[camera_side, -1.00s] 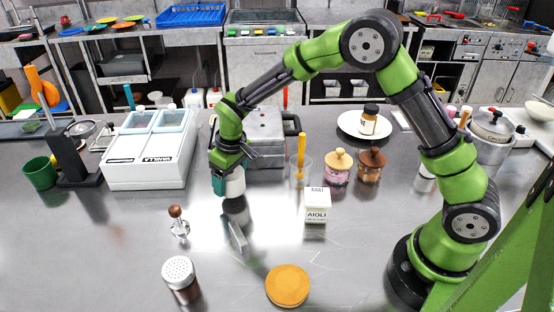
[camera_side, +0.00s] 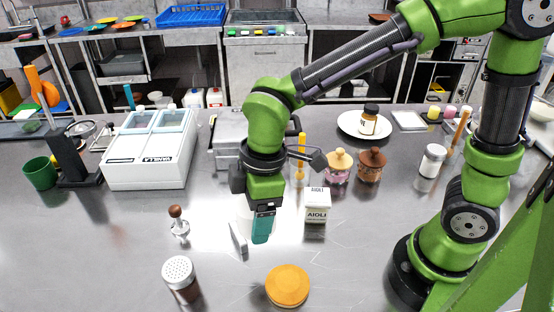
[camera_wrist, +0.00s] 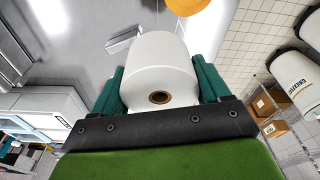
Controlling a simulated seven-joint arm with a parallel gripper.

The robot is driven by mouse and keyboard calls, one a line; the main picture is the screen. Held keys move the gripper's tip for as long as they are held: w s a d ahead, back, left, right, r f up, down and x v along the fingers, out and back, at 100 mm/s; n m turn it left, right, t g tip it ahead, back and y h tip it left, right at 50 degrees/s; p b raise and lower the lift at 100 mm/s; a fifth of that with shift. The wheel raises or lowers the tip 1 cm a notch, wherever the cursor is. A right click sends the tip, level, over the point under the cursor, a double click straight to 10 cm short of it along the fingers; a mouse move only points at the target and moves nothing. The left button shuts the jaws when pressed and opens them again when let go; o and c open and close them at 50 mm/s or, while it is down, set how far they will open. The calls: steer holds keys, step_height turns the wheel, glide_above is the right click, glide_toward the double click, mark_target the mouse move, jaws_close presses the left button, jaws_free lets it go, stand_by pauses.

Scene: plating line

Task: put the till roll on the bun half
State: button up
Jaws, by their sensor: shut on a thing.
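The till roll (camera_wrist: 160,62) is a white cylinder with a brown-rimmed core hole, seen in the wrist view between the two teal fingers of my gripper (camera_wrist: 160,85). My gripper is shut on it. The bun half (camera_side: 287,286) is a round orange-brown disc lying on the table at the front, nearer the camera than my gripper. Part of it shows at the top edge of the wrist view (camera_wrist: 188,5).
A small upright metal plate (camera_side: 238,238) stands just left of my gripper. The AIOLI box (camera_side: 317,206) is close on the right. A shaker (camera_side: 181,278) stands left of the bun half, and a tamper (camera_side: 178,222) farther back. Table right of the bun half is clear.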

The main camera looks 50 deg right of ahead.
mark_target(285, 284)
steer(key=s+f+n+g, duration=0.1)
steer(key=s+f+n, duration=0.2)
steer(key=s+n, duration=0.4)
steer(key=shift+m, duration=0.4)
steer(key=shift+s+d+f, duration=0.1)
steer(key=shift+f, duration=1.9)
steer(key=shift+s+f, duration=0.1)
steer(key=shift+f, duration=1.9)
steer(key=shift+f, duration=0.15)
steer(key=o, duration=1.1)
